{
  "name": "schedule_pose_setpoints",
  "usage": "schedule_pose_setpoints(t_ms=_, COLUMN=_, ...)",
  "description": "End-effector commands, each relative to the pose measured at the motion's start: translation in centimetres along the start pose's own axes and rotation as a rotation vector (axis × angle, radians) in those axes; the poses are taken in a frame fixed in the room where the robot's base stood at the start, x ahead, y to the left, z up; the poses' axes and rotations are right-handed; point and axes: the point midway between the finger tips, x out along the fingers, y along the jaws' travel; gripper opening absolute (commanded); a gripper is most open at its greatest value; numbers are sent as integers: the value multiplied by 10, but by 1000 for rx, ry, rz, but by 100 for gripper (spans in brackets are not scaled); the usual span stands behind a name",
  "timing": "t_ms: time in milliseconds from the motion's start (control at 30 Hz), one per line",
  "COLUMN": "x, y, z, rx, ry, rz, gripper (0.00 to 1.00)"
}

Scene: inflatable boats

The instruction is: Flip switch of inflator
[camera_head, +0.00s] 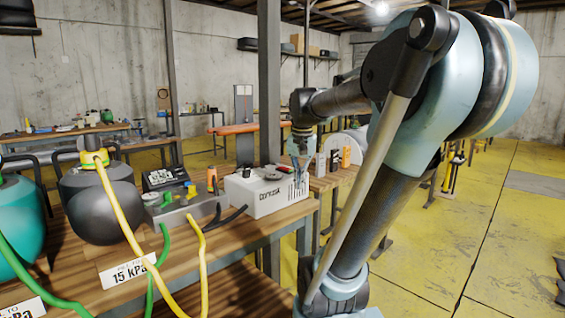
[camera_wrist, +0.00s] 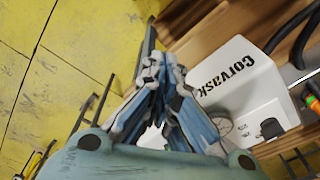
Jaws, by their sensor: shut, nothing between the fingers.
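The inflator is a white box marked Corvask (camera_head: 258,196) on the wooden workbench. It also shows in the wrist view (camera_wrist: 235,72), with a round gauge (camera_wrist: 221,125) and a small black switch or knob (camera_wrist: 270,128) on one face. My gripper (camera_head: 298,172) is at the right end of the inflator in the head view and hides part of it. In the wrist view my gripper (camera_wrist: 158,62) has its blue-grey fingers brought together at the tips, with nothing between them. The fingertips are left of the box there; whether they touch it is unclear.
Left of the inflator stand a grey control unit (camera_head: 183,208) with hoses, a dark round tank (camera_head: 97,205) and a teal tank (camera_head: 18,225). A yellow hose (camera_head: 122,212) crosses the bench front. Yellow floor at right is open.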

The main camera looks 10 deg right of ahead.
Motion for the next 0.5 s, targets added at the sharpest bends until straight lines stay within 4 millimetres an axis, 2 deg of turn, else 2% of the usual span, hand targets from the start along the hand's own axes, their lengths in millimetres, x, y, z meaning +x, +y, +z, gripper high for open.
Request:
schedule_pose_setpoints(t_ms=200, x=-35, y=-24, z=-48, rx=109, ry=-21, rz=9, gripper=0)
schedule_pose_setpoints(t_ms=500, x=-74, y=-56, z=-111, rx=263, ry=-47, rz=26, gripper=0)
